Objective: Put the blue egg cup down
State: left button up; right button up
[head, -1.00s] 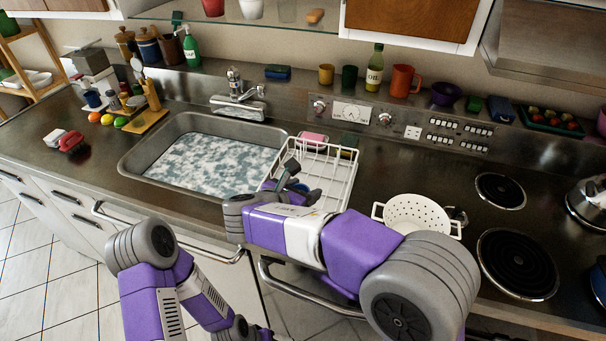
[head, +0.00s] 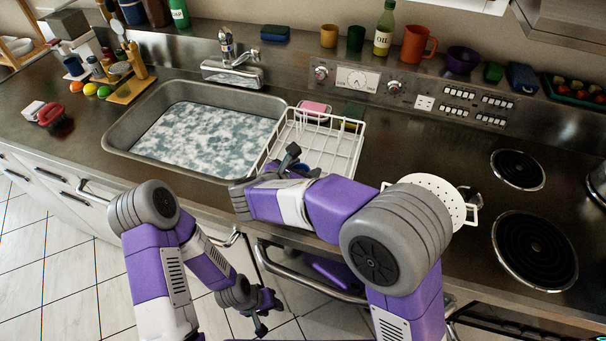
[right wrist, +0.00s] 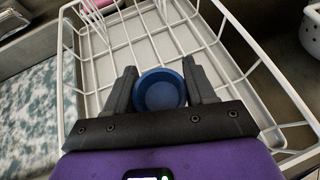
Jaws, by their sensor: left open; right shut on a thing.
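The blue egg cup (right wrist: 160,91) sits between the two dark fingers of my right gripper (right wrist: 158,88), which is shut on it. Its round open mouth faces the right wrist camera. Behind it in that view is the white wire dish rack (right wrist: 228,77). In the head view my right gripper (head: 300,163) is at the near part of the rack (head: 344,152), and the cup is mostly hidden by the gripper. I cannot tell whether the cup touches the rack floor. My left gripper (head: 268,313) is open and empty, low in front of the counter.
The water-filled sink (head: 205,140) is left of the rack. A white colander (head: 432,190) stands to its right, near my right forearm. Coil burners (head: 534,250) are further right.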

jog(key=shift+f, duration=0.45)
jog(key=shift+f, duration=0.15)
jog(key=o, duration=1)
jog(key=shift+o, duration=0.2)
jog(key=shift+a+r, duration=0.1)
jog(key=shift+r, duration=0.15)
jog(key=p+v, duration=0.2)
jog(key=v, duration=0.9)
jog(key=shift+s+p, duration=0.35)
jog(key=shift+a, duration=0.15)
